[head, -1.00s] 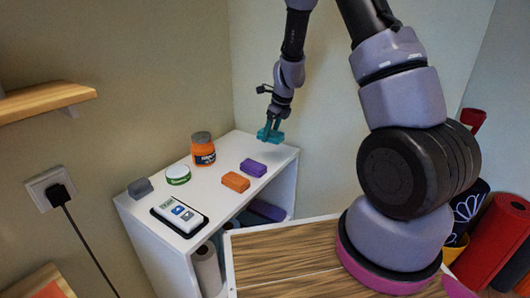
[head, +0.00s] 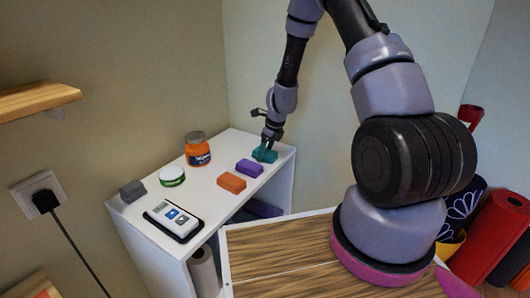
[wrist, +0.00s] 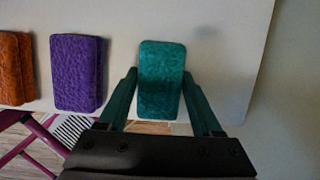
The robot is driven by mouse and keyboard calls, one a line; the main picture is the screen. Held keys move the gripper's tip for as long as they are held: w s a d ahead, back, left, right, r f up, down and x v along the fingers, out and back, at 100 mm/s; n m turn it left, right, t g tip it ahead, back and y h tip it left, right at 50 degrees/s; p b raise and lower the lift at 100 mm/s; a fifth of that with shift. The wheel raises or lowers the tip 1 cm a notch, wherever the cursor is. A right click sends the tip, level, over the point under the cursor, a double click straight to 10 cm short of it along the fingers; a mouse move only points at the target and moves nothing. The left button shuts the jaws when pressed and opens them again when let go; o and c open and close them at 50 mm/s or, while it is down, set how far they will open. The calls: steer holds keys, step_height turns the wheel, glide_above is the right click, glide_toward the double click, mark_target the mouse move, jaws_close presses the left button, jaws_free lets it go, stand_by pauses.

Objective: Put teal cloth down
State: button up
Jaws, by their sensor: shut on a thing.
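The teal cloth (head: 265,155) is a small folded block at the right end of the white shelf top, in line with the purple and orange cloths. My gripper (head: 266,147) points down over it. In the wrist view the teal cloth (wrist: 161,82) sits between the two fingers of my gripper (wrist: 162,88), which are shut on it. The cloth looks at or very near the shelf surface; whether it touches cannot be told for certain.
On the white shelf (head: 222,150) stand a purple cloth (head: 249,168), an orange cloth (head: 231,182), an orange jar (head: 197,152), a green-and-white tin (head: 172,176), a grey block (head: 132,190) and a device on a black tray (head: 174,219). The wall is close behind.

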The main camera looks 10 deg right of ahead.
steer(key=o, duration=1.3)
steer(key=shift+f, duration=0.1)
steer(key=s+d+r+n+t, duration=0.1)
steer(key=s+r+n, duration=0.25)
steer(key=r, duration=0.75)
steer(key=s+d+r+n+y, duration=0.1)
steer(key=s+r+n, duration=0.25)
steer(key=r, duration=0.65)
steer(key=s+r+n+t, duration=0.1)
steer(key=s+r+n, duration=0.25)
steer(key=r, duration=0.75)
steer(key=s+d+r+n+t, duration=0.1)
steer(key=s+r+n, duration=0.2)
steer(key=s, duration=0.3)
steer(key=s+d+r+n+t+h, duration=0.1)
steer(key=s+r+n, duration=0.3)
steer(key=s+n, duration=0.1)
steer(key=s+d+r+n, duration=0.1)
steer(key=s+r+n, duration=0.3)
steer(key=s, duration=0.3)
steer(key=shift+s+d+r+n+t, duration=0.25)
steer(key=shift+d+t, duration=0.05)
steer(key=shift+t, duration=0.1)
